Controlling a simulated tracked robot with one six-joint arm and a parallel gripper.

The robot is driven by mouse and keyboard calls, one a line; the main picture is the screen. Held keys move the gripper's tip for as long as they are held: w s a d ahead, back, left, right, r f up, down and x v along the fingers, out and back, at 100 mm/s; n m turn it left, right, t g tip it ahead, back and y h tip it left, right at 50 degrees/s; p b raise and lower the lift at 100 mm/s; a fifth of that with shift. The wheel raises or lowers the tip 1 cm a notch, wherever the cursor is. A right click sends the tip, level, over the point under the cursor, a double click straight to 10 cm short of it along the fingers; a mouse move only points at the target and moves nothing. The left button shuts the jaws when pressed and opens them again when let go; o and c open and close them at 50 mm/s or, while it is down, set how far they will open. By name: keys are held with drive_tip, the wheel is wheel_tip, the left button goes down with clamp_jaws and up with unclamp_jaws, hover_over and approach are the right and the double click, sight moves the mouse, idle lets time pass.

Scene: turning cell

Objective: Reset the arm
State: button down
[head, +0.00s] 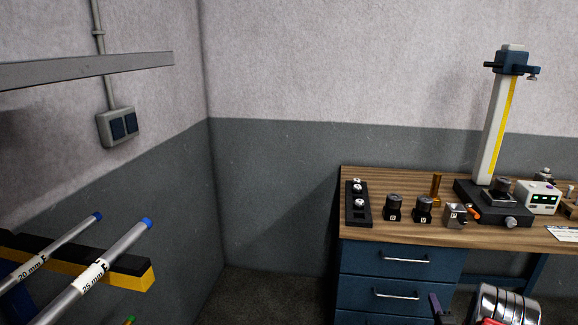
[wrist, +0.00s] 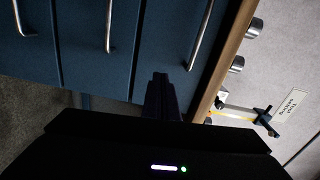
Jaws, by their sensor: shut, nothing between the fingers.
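My gripper (wrist: 160,78) shows in the wrist view as two dark fingers pressed together, reaching out from the black wrist housing. It is shut and empty. In that view the fingers point at the blue drawer fronts (wrist: 75,60), beside the wooden bench edge, with no contact that I can make out. In the head view only part of my arm seems to show, at the bottom right edge; most of it is out of frame.
The workbench (head: 400,232) with blue drawers stands at the right. It bears a black rack (head: 358,205), dark holders (head: 394,208) and a tall measuring column (head: 496,125). Labelled bars (head: 95,270) lie on a yellow-black support (head: 140,280) at left. Floor between looks clear.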

drive_tip(key=s+f+n+g, duration=0.3)
drive_tip(key=s+f+g, duration=0.2)
drive_tip(key=f, duration=0.6)
drive_tip(key=s+a+r+n+g+y, duration=0.1)
drive_tip(key=s+a+r+n+g, duration=0.1)
drive_tip(key=s+a+n+g, duration=0.25)
drive_tip(key=s+a+r+n+y, duration=0.1)
drive_tip(key=s+a+r+n, duration=0.3)
drive_tip(key=s+a+r, duration=0.5)
drive_tip(key=s+a+r+n+g+y, duration=0.1)
drive_tip(key=s+a+r+n, duration=0.3)
drive_tip(key=s+a+r, duration=0.5)
drive_tip(key=s+a+r+n+g+y, duration=0.1)
drive_tip(key=s+a+r+n, duration=0.3)
drive_tip(key=s+a+r, duration=0.6)
drive_tip(key=a+r, duration=0.4)
drive_tip(key=r, duration=0.4)
drive_tip(key=a+r, duration=0.5)
drive_tip(key=r, duration=0.3)
drive_tip(key=shift+a+r+n+y, duration=0.15)
drive_tip(key=shift+r+n+y, duration=0.15)
drive_tip(key=shift+r+n, duration=0.1)
